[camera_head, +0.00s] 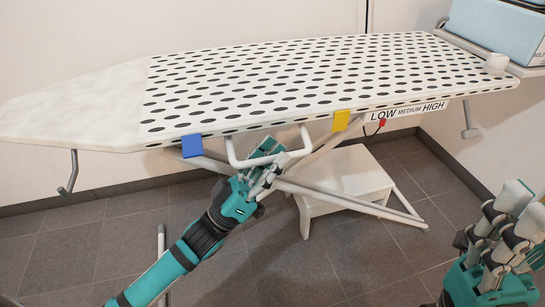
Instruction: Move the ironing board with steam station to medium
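The ironing board (75,105) stands across the view, with a black-dotted cover on most of its top. A LOW MEDIUM HIGH label (409,111) runs along its right front edge. A small red marker (382,122) sits below the word LOW. A white bar handle (233,150) hangs under the front edge between a blue tab (192,146) and a yellow tab (341,120). My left gripper (268,162) is at this handle, its fingers overlapping the bar; whether they are closed on it is unclear. My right gripper (507,222) is at the lower right, fingers spread and empty, away from the board.
A light blue steam station (495,27) sits on the rack at the board's right end. Crossed grey legs (345,200) and a white step-like stand (345,178) are under the board. A wall is close behind. The tiled floor in front is mostly clear.

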